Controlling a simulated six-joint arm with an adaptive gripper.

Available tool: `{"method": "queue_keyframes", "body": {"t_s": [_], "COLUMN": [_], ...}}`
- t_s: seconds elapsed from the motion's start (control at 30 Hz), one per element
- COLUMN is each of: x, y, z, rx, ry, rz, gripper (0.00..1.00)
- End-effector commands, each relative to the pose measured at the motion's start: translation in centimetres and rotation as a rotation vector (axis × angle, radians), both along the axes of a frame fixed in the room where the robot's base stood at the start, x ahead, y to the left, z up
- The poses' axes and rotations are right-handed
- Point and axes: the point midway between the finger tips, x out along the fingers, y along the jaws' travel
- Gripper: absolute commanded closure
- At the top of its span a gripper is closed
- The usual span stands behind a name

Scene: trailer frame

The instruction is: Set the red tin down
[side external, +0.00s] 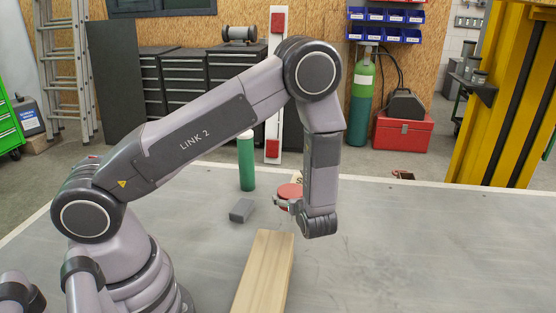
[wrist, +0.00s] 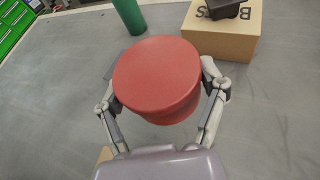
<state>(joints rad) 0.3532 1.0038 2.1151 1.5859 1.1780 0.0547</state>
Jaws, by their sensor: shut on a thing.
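The red tin (wrist: 155,78) is round with a flat top and fills the middle of the wrist view. In the side external view the red tin (side external: 289,190) shows small beside my wrist, partly hidden by the gripper. My gripper (wrist: 161,72) is shut on it, with one finger on each side. In the side external view my gripper (side external: 284,203) points left, low over the grey table (side external: 430,250). The tin looks upright. I cannot tell whether its underside touches anything.
A cardboard box (wrist: 226,46) with dark lettering stands beyond the tin, with a black object (wrist: 224,8) on top. A green cylinder (side external: 246,162) and a grey block (side external: 242,210) stand left of the gripper. A wooden beam (side external: 265,270) lies nearer. The table's right side is clear.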

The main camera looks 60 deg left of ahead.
Motion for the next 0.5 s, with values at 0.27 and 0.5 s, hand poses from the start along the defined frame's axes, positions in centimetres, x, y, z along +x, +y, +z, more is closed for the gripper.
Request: {"method": "queue_keyframes", "body": {"t_s": [0.27,0.5], "x": [1.4,5.9], "y": [-6.3,-6.7], "z": [0.0,-2.1], "rx": [0.0,0.0], "ry": [-0.001,-0.003], "rz": [-0.148,-0.153], "gripper": [0.69,0.69]}}
